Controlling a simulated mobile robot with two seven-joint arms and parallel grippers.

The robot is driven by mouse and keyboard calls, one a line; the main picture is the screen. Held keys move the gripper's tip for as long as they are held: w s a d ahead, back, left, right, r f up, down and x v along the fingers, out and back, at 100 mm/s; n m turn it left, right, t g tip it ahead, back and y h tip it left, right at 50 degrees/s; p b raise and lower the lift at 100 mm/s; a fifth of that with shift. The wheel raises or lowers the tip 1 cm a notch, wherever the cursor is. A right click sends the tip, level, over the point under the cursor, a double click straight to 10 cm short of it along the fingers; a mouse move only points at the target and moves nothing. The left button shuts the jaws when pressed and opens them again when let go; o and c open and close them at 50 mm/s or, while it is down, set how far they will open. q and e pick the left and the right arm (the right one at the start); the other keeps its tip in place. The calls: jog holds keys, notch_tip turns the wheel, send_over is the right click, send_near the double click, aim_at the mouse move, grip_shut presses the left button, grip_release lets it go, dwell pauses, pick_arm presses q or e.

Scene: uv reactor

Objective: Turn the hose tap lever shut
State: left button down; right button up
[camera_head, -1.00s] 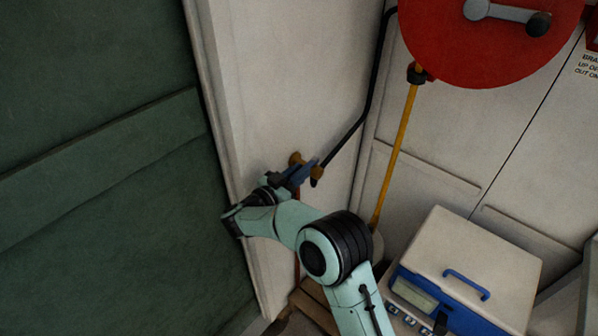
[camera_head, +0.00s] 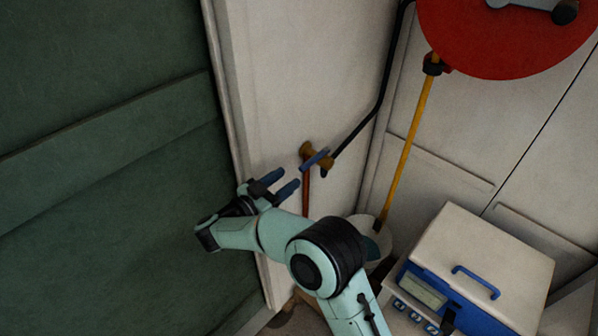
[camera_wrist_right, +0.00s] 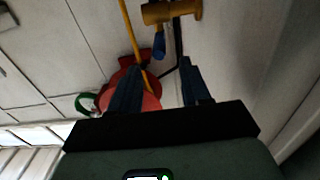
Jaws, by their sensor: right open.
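The hose tap is a brass fitting (camera_head: 306,151) on the pale wall panel, with a black hose and a copper pipe meeting it. Its blue lever (camera_head: 317,160) lies slanted across the brass body. In the right wrist view the brass tap (camera_wrist_right: 172,12) is at the top, with the blue lever (camera_wrist_right: 159,43) pointing down from it. My right gripper (camera_head: 284,182) is open and empty, below and left of the tap and apart from it. In the right wrist view its two fingers (camera_wrist_right: 163,68) stand apart below the lever. My left gripper is not in view.
A white-lidded blue device (camera_head: 485,255) stands at lower right. A dark green panel (camera_head: 100,170) fills the left. A pale bucket (camera_head: 385,243) is behind my arm.

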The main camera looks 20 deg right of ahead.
jog(key=shift+v, duration=2.15)
